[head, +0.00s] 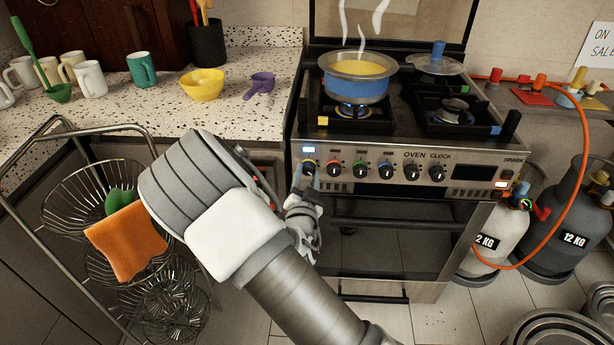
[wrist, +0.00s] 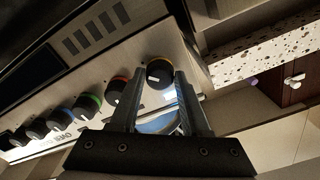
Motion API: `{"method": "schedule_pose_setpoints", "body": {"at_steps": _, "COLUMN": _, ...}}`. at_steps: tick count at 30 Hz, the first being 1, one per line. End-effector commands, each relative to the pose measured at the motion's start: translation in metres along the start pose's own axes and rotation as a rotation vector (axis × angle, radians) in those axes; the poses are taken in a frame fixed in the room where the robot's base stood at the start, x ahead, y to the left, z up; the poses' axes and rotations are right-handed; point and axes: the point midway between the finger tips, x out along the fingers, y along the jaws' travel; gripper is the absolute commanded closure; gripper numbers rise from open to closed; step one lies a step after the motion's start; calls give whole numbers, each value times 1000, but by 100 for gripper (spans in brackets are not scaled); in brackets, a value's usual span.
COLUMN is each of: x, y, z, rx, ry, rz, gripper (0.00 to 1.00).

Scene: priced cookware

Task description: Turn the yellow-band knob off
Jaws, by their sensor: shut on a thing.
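The yellow-band knob (wrist: 160,72) is black with a yellow ring and a pale mark. It is the end knob of the stove's control row. In the head view the same knob (head: 309,164) is leftmost, under a lit pale-blue indicator, partly hidden by my fingers. My gripper (head: 307,174) is at the stove front, its fingers closed on the knob's two sides. In the wrist view the gripper (wrist: 159,82) has one finger on each side of the knob. A blue flame burns under the blue pot (head: 357,87), which steams.
Beside it are a red-band knob (head: 333,169) and several more knobs to the right. A wire basket rack (head: 75,135) with an orange cloth (head: 127,240) stands left of my arm. Gas cylinders (head: 560,225) and an orange hose stand at the right.

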Motion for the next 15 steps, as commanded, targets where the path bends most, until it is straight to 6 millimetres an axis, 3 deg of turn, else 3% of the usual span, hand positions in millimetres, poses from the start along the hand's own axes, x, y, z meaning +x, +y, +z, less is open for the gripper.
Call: {"method": "schedule_pose_setpoints", "body": {"at_steps": 15, "x": 0, "y": 1, "z": 0, "rx": -464, "ry": 0, "rz": 0, "gripper": 100}}
